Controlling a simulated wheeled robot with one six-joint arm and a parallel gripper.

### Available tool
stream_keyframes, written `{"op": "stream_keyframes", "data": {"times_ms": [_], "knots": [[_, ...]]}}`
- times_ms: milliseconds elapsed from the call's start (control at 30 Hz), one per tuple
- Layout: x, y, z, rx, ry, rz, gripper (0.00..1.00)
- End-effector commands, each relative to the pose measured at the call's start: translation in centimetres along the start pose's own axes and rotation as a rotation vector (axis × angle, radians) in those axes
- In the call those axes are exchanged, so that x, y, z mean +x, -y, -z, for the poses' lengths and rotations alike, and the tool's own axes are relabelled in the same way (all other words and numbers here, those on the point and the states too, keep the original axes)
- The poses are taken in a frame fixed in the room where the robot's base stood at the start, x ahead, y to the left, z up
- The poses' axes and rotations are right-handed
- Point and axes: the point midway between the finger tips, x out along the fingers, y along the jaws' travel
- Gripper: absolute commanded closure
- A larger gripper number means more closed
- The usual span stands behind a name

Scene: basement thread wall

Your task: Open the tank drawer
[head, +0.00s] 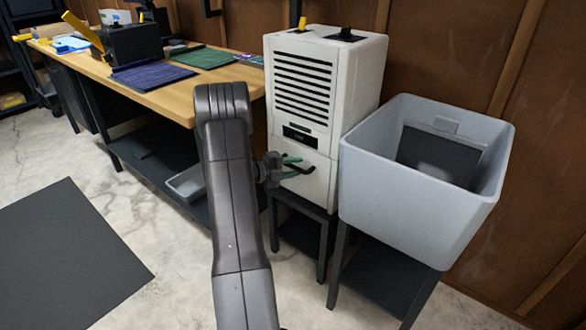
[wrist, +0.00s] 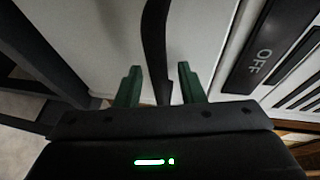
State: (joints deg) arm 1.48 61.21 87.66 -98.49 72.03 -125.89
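The tank drawer (head: 318,186) is the pale lower front of a white dehumidifier (head: 345,75), and looks flush with the body. Its dark handle (head: 303,170) sticks out from the front. My gripper (head: 290,165) is at the handle, with its green fingers partly hidden by my arm in the head view. In the wrist view, my gripper (wrist: 160,85) is open, with one green finger on each side of the dark handle (wrist: 156,45). Gaps show between the handle and both fingers. A dark panel marked OFF (wrist: 262,55) is at the right there.
The dehumidifier stands on a dark stand (head: 302,235). A grey utility sink (head: 415,205) stands close on its right. A wooden workbench (head: 165,95) with folded cloths is at the left. Concrete floor lies open in front, with a dark mat (head: 65,260).

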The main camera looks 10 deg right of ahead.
Motion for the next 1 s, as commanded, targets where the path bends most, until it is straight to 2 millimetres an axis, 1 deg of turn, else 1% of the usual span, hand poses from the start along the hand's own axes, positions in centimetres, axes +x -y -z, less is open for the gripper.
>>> {"op": "stream_keyframes", "data": {"times_ms": [67,200,233,267,500,667,767,867,1000], "knots": [[0.0,0.0,0.0,0.0,0.0,0.0,0.64],[0.0,0.0,0.0,0.0,0.0,0.0,0.92],[0.0,0.0,0.0,0.0,0.0,0.0,0.98],[0.0,0.0,0.0,0.0,0.0,0.0,1.0],[-0.2,0.0,0.0,0.0,0.0,0.0,1.0],[-1.2,0.0,0.5,-0.003,0.0,0.0,1.0],[-2.6,-0.2,1.0,-0.004,0.002,-0.001,1.0],[-4.5,-0.5,1.7,-0.005,0.003,0.0,1.0],[-7.7,-1.2,3.1,-0.006,0.003,0.0,1.0]]}}
